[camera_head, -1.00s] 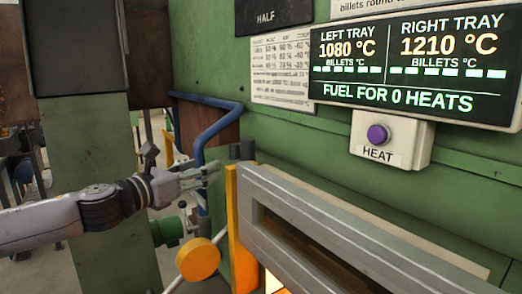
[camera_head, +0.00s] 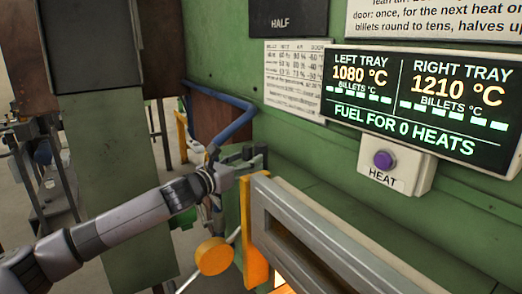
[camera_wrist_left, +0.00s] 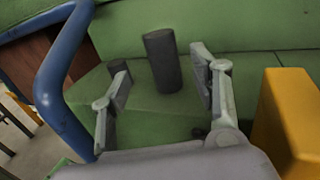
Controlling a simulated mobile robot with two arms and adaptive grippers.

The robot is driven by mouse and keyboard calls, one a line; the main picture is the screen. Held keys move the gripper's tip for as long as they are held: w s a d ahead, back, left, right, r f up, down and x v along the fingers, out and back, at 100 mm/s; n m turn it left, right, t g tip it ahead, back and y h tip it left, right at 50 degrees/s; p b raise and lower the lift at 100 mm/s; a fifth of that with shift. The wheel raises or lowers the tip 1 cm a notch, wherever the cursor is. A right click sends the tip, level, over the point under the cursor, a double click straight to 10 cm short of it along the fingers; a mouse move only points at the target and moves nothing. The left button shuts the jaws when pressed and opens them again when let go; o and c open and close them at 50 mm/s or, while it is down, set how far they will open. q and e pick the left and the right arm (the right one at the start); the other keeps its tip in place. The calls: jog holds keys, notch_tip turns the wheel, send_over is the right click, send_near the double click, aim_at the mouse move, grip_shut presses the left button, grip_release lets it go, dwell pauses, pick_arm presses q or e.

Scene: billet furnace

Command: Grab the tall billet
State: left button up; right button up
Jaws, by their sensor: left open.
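The tall billet, a dark grey cylinder (camera_wrist_left: 162,62), stands upright on a green ledge in the left wrist view. In the head view my left gripper (camera_head: 248,164) is close to the small dark billets, which are partly hidden there. My right gripper is not in view.
A yellow post (camera_head: 254,230) and the grey furnace frame (camera_head: 330,240) stand right of the gripper. A blue pipe (camera_head: 228,130) bends down beside it on the left. A yellow round knob (camera_head: 214,256) is below. A HEAT button (camera_head: 384,159) is on the wall.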

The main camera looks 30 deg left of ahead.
aim_at(257, 154)
pick_arm(q)
jog(key=w+p, duration=0.1)
jog(key=w+d+p, duration=0.1)
jog(key=w, duration=0.1)
jog(key=w+p, duration=0.1)
jog(key=shift+w+d+r, duration=0.15)
jog(key=shift+w+r, duration=0.1)
jog(key=shift+w, duration=0.15)
jog(key=shift+w+f, duration=0.2)
jog(key=shift+w, duration=0.3)
jog(key=shift+s, duration=0.1)
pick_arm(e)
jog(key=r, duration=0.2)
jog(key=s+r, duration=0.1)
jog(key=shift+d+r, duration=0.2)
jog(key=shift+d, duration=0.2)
pick_arm(q)
jog(key=shift+c, duration=0.3)
grip_shut()
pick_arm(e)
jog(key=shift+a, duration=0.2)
pick_arm(q)
jog(key=shift+r, duration=0.2)
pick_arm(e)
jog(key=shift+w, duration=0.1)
